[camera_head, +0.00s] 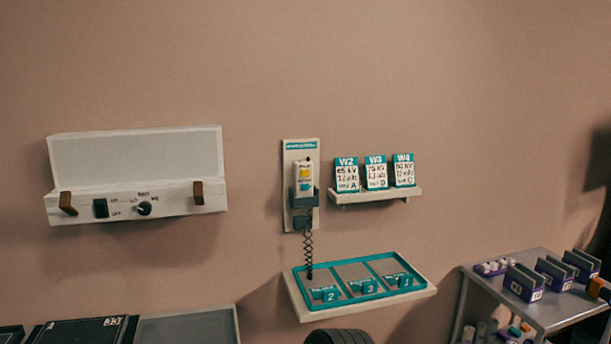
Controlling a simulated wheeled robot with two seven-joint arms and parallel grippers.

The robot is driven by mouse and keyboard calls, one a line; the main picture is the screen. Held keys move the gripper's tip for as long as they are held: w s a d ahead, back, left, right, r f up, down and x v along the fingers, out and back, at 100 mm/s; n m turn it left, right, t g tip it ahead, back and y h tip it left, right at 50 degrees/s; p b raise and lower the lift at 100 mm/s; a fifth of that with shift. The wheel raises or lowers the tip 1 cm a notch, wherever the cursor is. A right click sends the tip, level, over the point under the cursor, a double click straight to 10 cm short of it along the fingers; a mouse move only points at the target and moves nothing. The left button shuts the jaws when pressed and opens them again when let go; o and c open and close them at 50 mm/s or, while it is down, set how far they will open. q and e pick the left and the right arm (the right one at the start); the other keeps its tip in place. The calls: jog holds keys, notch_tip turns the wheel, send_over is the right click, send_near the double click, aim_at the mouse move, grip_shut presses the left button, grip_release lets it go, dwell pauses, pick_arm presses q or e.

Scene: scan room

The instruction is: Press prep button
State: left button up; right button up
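A white hand switch (304,178) with a coiled black cord sits upright in a dark holder on a pale wall plate (301,147). It has a yellow button (305,173) above and a teal button (305,187) below. Any labels on the buttons are too small to read, so I cannot tell which one is the prep button. Neither of my grippers is in view, and nothing touches the hand switch.
A wall box with switch and knob (143,208) hangs left. A shelf (378,197) holds cards W2, W3, W4. Below is a teal-rimmed tray (409,271) with numbered blocks. A grey cart (541,316) stands right. The wall before the switch is clear.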

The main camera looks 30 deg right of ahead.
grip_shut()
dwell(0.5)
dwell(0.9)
